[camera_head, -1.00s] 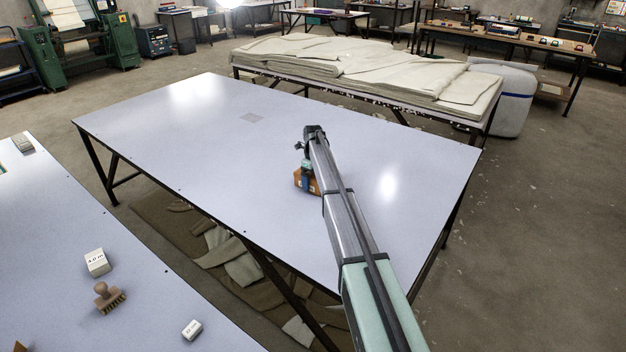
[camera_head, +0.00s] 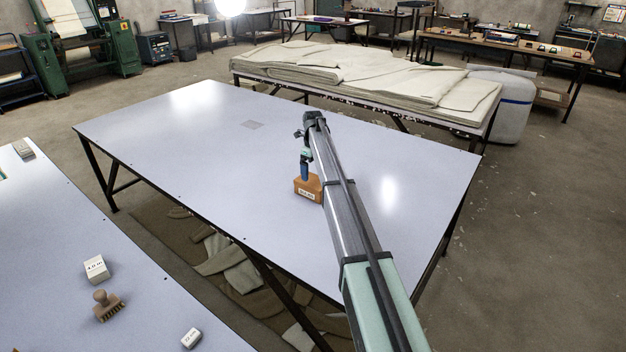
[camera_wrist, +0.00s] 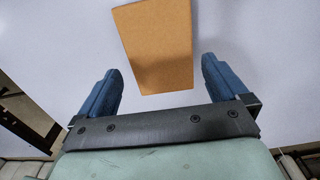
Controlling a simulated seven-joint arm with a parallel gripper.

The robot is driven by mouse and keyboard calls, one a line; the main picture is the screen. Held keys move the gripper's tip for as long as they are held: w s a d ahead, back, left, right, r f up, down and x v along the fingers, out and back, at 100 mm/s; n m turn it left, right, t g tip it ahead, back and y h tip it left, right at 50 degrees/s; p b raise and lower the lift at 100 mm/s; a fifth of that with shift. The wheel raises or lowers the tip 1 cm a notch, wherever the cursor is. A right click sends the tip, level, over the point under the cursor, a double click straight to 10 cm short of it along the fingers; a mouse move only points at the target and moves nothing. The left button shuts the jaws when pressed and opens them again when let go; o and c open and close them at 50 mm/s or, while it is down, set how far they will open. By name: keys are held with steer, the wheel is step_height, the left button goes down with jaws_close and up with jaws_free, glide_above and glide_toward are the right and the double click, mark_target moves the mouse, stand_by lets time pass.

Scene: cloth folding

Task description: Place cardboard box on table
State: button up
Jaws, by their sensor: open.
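An orange-brown cardboard box (camera_head: 309,188) with a small white label stands on the white table (camera_head: 200,130), partly hidden by my arm in the head view. In the wrist view the box (camera_wrist: 155,40) lies ahead of the fingers, its near edge about level with the fingertips. My gripper (camera_head: 304,172) is just above the box in the head view. Its two blue fingers (camera_wrist: 160,75) are open, apart from the box on both sides, with nothing between them but the box's near end.
A second table at the left holds small white boxes (camera_head: 96,268) and a wooden brush (camera_head: 106,304). A cloth-covered table (camera_head: 370,70) stands behind.

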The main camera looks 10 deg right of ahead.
mark_target(313, 181)
steer(key=shift+r, duration=1.8)
